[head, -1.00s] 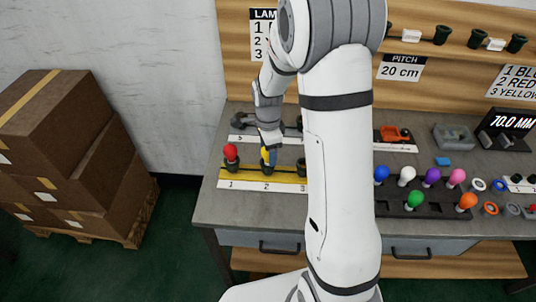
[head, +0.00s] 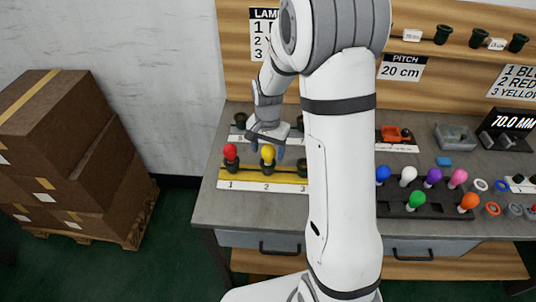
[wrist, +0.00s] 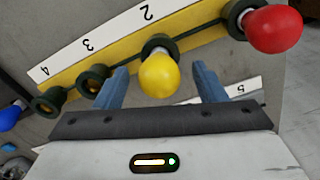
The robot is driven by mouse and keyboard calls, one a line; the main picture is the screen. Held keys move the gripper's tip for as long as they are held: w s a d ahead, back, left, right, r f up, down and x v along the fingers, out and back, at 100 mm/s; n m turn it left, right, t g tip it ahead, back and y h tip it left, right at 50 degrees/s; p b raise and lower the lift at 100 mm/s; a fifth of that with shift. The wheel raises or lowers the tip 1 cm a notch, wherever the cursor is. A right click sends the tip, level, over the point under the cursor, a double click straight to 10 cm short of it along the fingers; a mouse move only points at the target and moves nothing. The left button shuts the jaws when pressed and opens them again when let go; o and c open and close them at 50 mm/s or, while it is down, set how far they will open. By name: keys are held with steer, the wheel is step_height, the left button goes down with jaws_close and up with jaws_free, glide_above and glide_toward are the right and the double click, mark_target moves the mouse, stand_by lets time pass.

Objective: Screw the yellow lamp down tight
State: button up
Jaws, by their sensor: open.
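The yellow lamp (head: 268,154) stands in the socket at position 2 of the yellow rail (head: 287,174). In the wrist view the yellow lamp (wrist: 159,75) shows bulb first, with a bit of its pale neck above the dark socket (wrist: 160,45). My gripper (head: 266,148) is just behind and above the lamp in the head view. In the wrist view my gripper (wrist: 160,82) is open, with one blue finger on each side of the lamp and visible gaps to both. How far the lamp is screwed in cannot be told.
A red lamp (head: 230,152) stands at position 1, close beside the yellow one. A dark tray (head: 440,206) of coloured lamps lies right of my arm. Another labelled rail is behind.

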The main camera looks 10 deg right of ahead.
steer(key=n, duration=1)
steer(key=shift+b, duration=0.35)
steer(key=c, duration=0.9)
steer(key=shift+m, duration=2.3)
steer(key=shift+c, duration=0.2)
steer(key=shift+m+b, duration=0.3)
steer(key=shift+m, duration=0.2)
steer(key=m, duration=0.3)
steer(key=shift+m, duration=0.3)
